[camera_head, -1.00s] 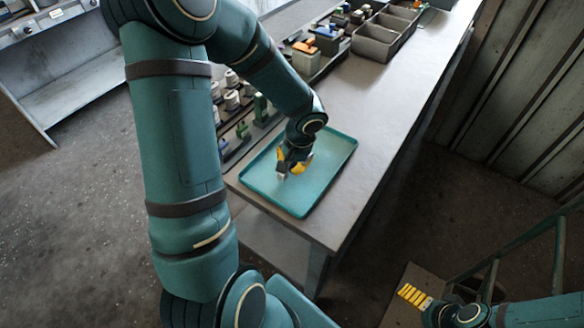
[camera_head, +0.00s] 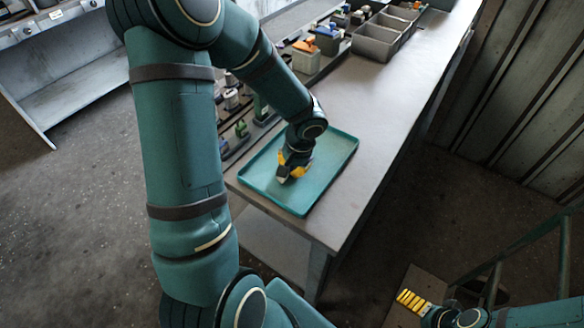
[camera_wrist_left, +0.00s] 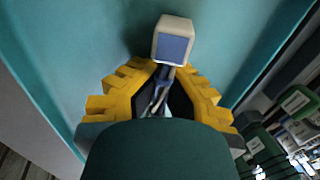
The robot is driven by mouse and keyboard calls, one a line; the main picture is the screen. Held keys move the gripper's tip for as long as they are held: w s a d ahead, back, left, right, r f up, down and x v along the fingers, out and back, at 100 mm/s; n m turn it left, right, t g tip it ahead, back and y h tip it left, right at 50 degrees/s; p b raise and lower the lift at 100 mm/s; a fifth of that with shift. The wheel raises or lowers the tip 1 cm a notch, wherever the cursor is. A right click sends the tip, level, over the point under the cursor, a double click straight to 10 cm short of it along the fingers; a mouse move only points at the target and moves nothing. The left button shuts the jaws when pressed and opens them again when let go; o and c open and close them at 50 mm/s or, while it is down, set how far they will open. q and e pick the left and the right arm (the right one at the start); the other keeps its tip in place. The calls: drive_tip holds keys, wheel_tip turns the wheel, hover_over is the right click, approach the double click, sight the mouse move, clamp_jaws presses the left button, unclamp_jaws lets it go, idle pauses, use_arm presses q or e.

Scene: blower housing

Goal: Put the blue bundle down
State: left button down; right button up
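The blue bundle (camera_wrist_left: 173,48) shows in the left wrist view as a pale block with a blue face, with thin grey and blue leads running back between the fingers. My left gripper (camera_wrist_left: 168,80) has its yellow fingers closed around these leads, and the block sticks out past the fingertips. In the head view my left gripper (camera_head: 294,170) points down, low over the teal tray (camera_head: 322,180); its fingers hide most of the bundle. I cannot tell whether the bundle touches the tray floor. My right gripper (camera_head: 412,300) is at the lower right, away from the table; its opening is unclear.
The tray lies at the near end of a long grey workbench (camera_head: 395,95). Grey bins (camera_head: 376,44) stand farther back. Small parts stand in a row (camera_head: 240,130) along the bench's left side, partly behind my left arm. The rest of the tray looks empty.

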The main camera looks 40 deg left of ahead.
use_arm(q)
drive_tip(key=c, duration=1.7)
unclamp_jaws()
drive_tip(key=shift+s+f, duration=0.25)
drive_tip(key=shift+f, duration=0.05)
drive_tip(key=o, duration=0.5)
drive_tip(key=shift+c, duration=0.2)
drive_tip(key=shift+o, duration=0.8)
drive_tip(key=shift+s+f, duration=0.1)
drive_tip(key=shift+d, duration=0.15)
drive_tip(key=shift+r+p, duration=0.45)
drive_tip(key=shift+p, duration=0.15)
drive_tip(key=p+v, duration=0.3)
drive_tip(key=v, duration=0.9)
drive_tip(key=shift+w+a+r, duration=0.25)
drive_tip(key=shift+w+r, duration=0.1)
use_arm(e)
drive_tip(key=r, duration=0.1)
drive_tip(key=w+r, duration=0.1)
drive_tip(key=r, duration=0.2)
drive_tip(key=shift+w+d+r, duration=0.1)
drive_tip(key=shift+w, duration=0.2)
use_arm(q)
drive_tip(key=shift+s, duration=0.1)
use_arm(e)
drive_tip(key=shift+s, duration=0.15)
